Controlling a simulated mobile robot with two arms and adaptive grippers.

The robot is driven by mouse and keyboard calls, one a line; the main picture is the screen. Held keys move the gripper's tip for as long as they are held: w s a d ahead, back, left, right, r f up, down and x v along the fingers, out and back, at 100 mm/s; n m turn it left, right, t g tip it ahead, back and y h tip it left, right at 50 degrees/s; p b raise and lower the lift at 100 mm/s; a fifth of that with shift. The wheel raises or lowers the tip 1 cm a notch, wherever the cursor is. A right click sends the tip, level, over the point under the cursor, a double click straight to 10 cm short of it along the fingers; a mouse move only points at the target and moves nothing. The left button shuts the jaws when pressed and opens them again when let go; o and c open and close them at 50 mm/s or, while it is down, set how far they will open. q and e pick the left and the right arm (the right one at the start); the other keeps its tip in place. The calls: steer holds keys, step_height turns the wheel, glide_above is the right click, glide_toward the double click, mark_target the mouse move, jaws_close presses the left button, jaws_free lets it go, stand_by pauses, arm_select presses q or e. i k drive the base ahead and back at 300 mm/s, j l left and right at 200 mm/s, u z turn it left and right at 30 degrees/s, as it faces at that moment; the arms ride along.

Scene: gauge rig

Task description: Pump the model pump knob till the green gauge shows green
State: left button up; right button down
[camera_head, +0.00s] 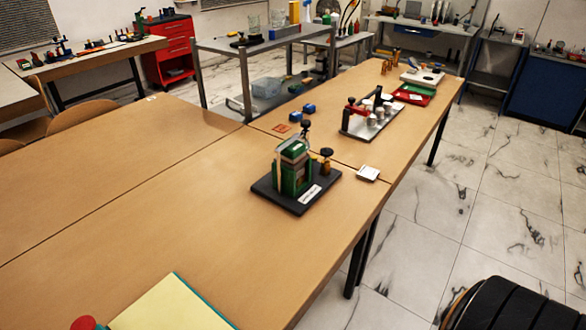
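A small green model (292,170) stands upright on a black base plate (268,196) on the wooden table, near the centre of the view. A dark knob (306,125) shows behind its top. A second dark knob (326,153) sits on a brass-coloured post at its right side. I cannot tell which knob is the pump knob. A white label lies on the front of the base. I cannot make out the gauge face or its colour. Neither of my grippers is in view.
A small white box (368,173) lies right of the base. Behind are blue blocks (295,118), a rack with a red handle (369,117) and a red tray (413,94). A yellow pad (168,304) lies at the front. Bare table surrounds the model's left and front.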

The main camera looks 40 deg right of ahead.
mark_target(326, 151)
steer(key=z, duration=1.4)
steer(key=i+l+u, duration=0.1)
steer(key=l, duration=0.8)
steer(key=i+l+u, duration=0.1)
steer(key=l, duration=0.85)
